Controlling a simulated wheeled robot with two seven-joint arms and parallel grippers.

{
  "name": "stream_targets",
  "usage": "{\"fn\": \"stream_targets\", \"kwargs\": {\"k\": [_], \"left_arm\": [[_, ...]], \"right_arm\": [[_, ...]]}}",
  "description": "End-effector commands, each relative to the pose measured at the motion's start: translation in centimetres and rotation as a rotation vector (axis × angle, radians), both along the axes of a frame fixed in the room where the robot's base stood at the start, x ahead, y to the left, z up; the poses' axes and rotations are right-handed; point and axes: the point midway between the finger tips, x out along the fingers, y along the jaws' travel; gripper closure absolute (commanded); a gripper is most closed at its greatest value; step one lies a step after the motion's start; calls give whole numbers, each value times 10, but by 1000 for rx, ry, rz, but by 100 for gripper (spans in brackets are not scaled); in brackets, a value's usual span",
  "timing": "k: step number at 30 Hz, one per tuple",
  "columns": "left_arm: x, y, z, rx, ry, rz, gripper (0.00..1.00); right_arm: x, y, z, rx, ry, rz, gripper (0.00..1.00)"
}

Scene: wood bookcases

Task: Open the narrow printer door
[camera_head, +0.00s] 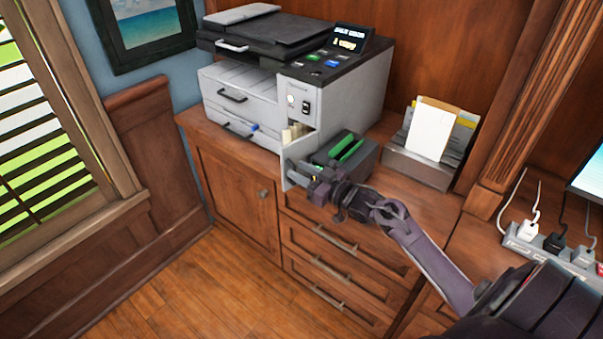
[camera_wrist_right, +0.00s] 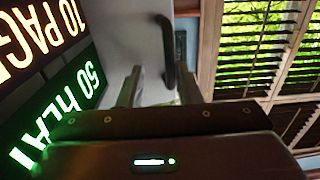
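The grey printer (camera_head: 320,85) stands on the wooden cabinet. Its narrow door (camera_head: 292,172), a light panel at the lower right of the front, stands out from the body, and pale contents show in the opening behind it. My right gripper (camera_head: 303,178) is at this panel, partly overlapping it. In the right wrist view the two fingers (camera_wrist_right: 160,88) are apart, with the pale door face (camera_wrist_right: 125,35) and its dark bar handle (camera_wrist_right: 167,50) beyond them. The handle's lower end lies between the fingers; I cannot tell whether they touch it. My left gripper is not in view.
A dark box with green markings (camera_head: 365,158) sits close behind my right gripper. A grey holder with papers (camera_head: 425,170) and a power strip (camera_head: 550,242) are to the right. A shuttered window (camera_head: 40,130) is on the left; the floor (camera_head: 190,290) is clear.

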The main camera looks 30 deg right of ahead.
Motion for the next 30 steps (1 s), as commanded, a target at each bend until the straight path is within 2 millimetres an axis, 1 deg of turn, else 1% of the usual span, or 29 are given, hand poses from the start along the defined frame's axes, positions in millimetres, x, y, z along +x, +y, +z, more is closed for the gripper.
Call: {"fn": "stream_targets", "kwargs": {"k": [4, 7, 15, 19, 24, 30], "left_arm": [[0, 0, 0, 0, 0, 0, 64], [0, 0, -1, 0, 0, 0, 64], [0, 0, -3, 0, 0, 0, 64], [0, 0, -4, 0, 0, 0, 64], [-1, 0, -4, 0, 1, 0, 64], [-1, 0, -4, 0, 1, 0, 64]], "right_arm": [[-2, 1, -1, 1, 1, 2, 69], [-11, -2, -2, 0, 2, 2, 69], [-52, -18, -2, 0, 3, 0, 69], [-66, -24, -2, 0, 2, -2, 69], [-74, -27, 0, 0, 0, -2, 69], [-75, -27, 0, 0, -1, -2, 69]]}}
